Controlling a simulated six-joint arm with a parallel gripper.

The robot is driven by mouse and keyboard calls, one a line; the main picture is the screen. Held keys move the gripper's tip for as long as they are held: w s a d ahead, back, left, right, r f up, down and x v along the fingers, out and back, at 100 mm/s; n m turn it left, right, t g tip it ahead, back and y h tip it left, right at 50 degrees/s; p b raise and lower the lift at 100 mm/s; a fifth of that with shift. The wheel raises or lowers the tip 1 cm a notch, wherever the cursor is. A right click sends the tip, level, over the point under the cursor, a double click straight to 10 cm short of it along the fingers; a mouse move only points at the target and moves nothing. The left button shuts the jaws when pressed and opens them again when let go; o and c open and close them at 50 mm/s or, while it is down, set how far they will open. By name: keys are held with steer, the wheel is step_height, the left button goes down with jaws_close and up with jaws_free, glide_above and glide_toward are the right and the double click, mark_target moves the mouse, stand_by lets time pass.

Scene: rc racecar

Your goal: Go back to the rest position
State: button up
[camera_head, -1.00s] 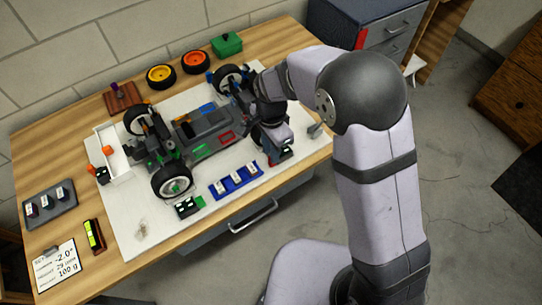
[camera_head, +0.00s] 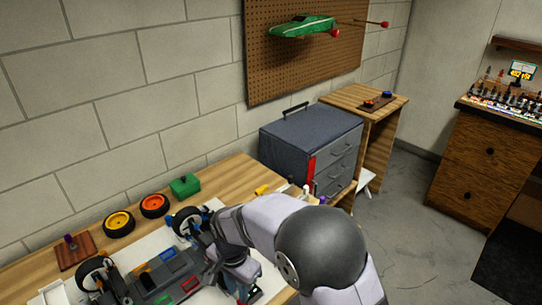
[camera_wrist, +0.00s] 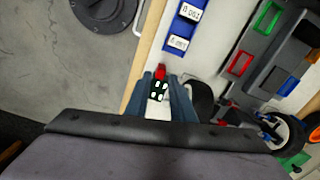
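My gripper (camera_head: 243,283) is at the right part of the white mat (camera_head: 265,275), low by the car's right end. In the wrist view its two blue-grey fingers (camera_wrist: 160,80) stand apart. A small black block with white dots and a red end (camera_wrist: 158,90) lies between them. I cannot tell whether the fingers press on it or stand clear around it. The RC car chassis (camera_head: 165,282) sits on the mat left of my gripper, partly cut off by the lower picture edge. My forearm hides part of the mat.
A yellow wheel (camera_head: 119,224), an orange wheel (camera_head: 154,206) and a green box (camera_head: 185,185) stand along the wall. A grey drawer cabinet (camera_head: 310,150) stands behind my arm. A blue tray (camera_wrist: 185,25) lies near the table edge. Open floor is at the right.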

steer(key=shift+n, duration=1)
steer(key=shift+s+d+f+n, duration=0.1)
steer(key=shift+f+n, duration=0.1)
steer(key=shift+n, duration=0.8)
steer(key=s+d+f+n+g+h, duration=0.1)
steer(key=s+d+f+n+g, duration=0.1)
steer(key=s+d+n, duration=0.75)
steer(key=s+d+r+m+t+p, duration=0.1)
steer(key=d+r+m, duration=0.2)
steer(key=d, duration=0.4)
steer(key=s+d+r+m+t+y+p, duration=0.1)
steer(key=d+r+m, duration=0.3)
steer(key=d, duration=0.4)
steer(key=shift+s+r, duration=0.45)
steer(key=shift+r, duration=0.45)
steer(key=shift+a, duration=0.1)
